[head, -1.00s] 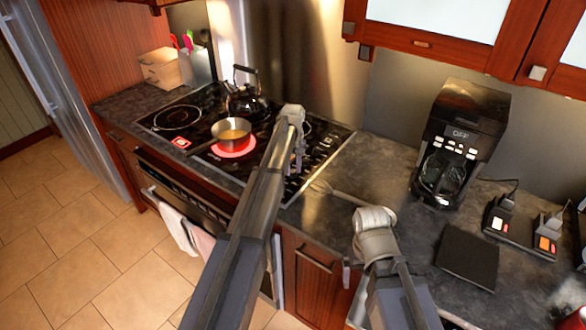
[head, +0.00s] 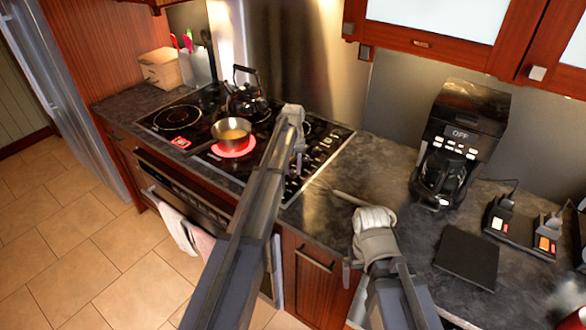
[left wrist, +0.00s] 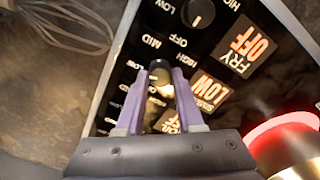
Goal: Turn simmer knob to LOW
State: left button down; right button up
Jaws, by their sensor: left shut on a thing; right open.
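My left gripper (head: 299,160) is over the control strip at the right side of the cooktop (head: 291,188). In the left wrist view, its purple fingers (left wrist: 160,85) are closed around a dark knob (left wrist: 160,67), taken as the simmer knob. MID, OFF, HIGH and LOW are printed around it. The fingers hide part of the knob. My right gripper (head: 368,244) is open and empty over the counter, right of the cooktop.
Another knob (left wrist: 197,12) sits by a display (left wrist: 247,44) reading FRY OFF. A pan (head: 231,130) stands on a glowing red burner, with a kettle (head: 245,101) behind. A whisk (head: 349,198) lies on the counter. A coffee maker (head: 462,140) stands farther right.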

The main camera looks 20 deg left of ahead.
aim_at(293, 171)
pick_arm(q)
jog(key=c, duration=0.5)
grip_release()
jog(key=shift+c, duration=0.2)
jog(key=shift+r, duration=0.1)
notch_tip(293, 171, up, 8)
jog(key=p, duration=0.8)
jog(key=shift+f, duration=0.2)
